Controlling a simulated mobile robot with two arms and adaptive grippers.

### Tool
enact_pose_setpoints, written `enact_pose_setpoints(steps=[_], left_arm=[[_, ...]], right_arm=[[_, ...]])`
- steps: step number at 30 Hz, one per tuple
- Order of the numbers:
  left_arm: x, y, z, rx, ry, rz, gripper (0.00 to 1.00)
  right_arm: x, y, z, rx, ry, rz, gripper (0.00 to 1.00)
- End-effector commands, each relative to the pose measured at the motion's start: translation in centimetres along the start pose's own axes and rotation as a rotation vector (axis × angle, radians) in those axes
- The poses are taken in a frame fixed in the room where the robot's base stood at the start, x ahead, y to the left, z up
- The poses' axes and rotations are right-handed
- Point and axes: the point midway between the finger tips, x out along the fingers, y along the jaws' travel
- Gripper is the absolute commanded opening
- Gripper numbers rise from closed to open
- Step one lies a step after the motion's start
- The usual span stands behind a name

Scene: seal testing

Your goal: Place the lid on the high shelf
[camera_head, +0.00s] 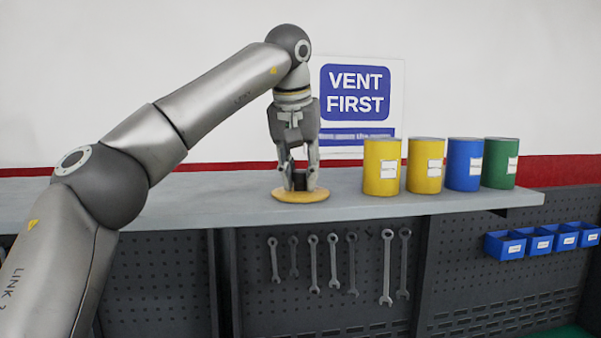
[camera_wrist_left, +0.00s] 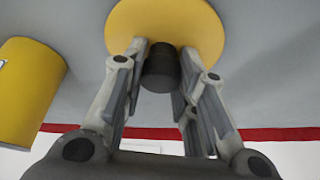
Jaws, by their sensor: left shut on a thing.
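A flat round yellow lid (camera_head: 300,196) is at the surface of the grey high shelf (camera_head: 240,190), left of the cans. It looks level and touching the shelf, though a small gap cannot be ruled out. My left gripper (camera_head: 299,182) points straight down over it, fingers shut on the lid's dark knob. In the left wrist view the yellow disc (camera_wrist_left: 190,18) fills the top and the dark knob (camera_wrist_left: 161,70) sits between the fingers (camera_wrist_left: 160,75). My right gripper is not in view.
Two yellow cans (camera_head: 381,168) (camera_head: 425,166), a blue can (camera_head: 463,165) and a green can (camera_head: 500,164) stand on the shelf to the right. Several wrenches (camera_head: 333,262) hang below on a pegboard. Small blue bins (camera_head: 505,246) are at lower right. The shelf's left part looks clear.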

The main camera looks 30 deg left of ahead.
Motion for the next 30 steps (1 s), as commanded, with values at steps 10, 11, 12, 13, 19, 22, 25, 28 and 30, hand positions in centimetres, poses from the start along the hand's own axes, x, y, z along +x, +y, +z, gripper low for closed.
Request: enact_pose_setpoints(steps=[10,11,12,13,19,22,25,28,30], left_arm=[[0.2,0.0,0.1,0.001,0.0,0.0,0.4],[0.2,0.0,0.1,0.001,0.0,0.0,0.44],[0.2,0.0,0.1,0.001,0.0,0.0,0.49],[0.2,0.0,0.1,0.001,0.0,0.0,0.49],[0.2,0.0,0.1,0.001,0.0,0.0,0.49],[0.1,0.0,0.1,0.001,0.0,0.0,0.49],[-0.6,0.1,0.0,0.001,0.002,0.0,0.49],[-2.1,0.1,-0.1,0.001,0.005,0.002,0.49],[-3.6,0.1,0.0,-0.001,0.004,0.002,0.49]], right_arm=[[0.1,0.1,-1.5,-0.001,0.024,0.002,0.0],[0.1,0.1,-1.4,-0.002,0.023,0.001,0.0],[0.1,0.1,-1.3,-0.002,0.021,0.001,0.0],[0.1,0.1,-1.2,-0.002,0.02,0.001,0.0],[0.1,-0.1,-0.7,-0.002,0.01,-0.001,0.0],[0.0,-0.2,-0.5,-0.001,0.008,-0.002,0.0],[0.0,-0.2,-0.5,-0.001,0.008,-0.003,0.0],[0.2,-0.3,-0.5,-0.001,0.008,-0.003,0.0],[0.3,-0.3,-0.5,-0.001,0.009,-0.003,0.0]])
